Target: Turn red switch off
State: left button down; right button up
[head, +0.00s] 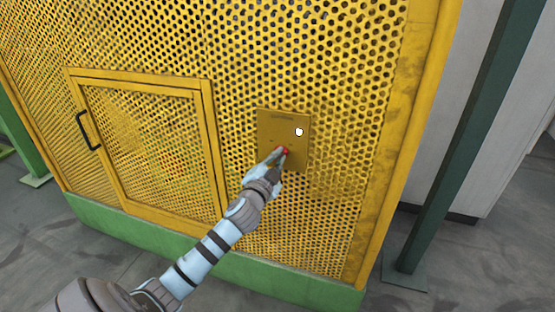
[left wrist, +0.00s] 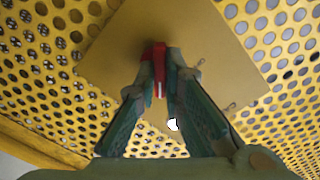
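The red switch (head: 286,151) is on a plain yellow panel (head: 269,125) set in the perforated yellow wall. My left gripper (head: 281,152) reaches up to it from the lower left and partly covers it. In the left wrist view the red switch (left wrist: 159,56) sits between the two fingertips of my left gripper (left wrist: 161,72). The fingers come together on both sides of the switch and look closed on it. The switch's lower part is partly hidden by the fingers. My right gripper is in neither view.
A white round knob (head: 299,132) is on the panel above and right of the switch. A framed mesh door (head: 145,145) with a black handle (head: 87,131) is to the left. A dark green post (head: 455,150) stands at the right. Grey floor lies in front.

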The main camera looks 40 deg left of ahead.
pick_arm(q)
jog(key=shift+f+n, duration=0.1)
jog(key=shift+n, duration=0.3)
jog(key=shift+f+n+b, duration=0.1)
jog(key=shift+n+b, duration=2.2)
jog(key=shift+n, duration=6.3)
jog(key=c, duration=1.7)
grip_release()
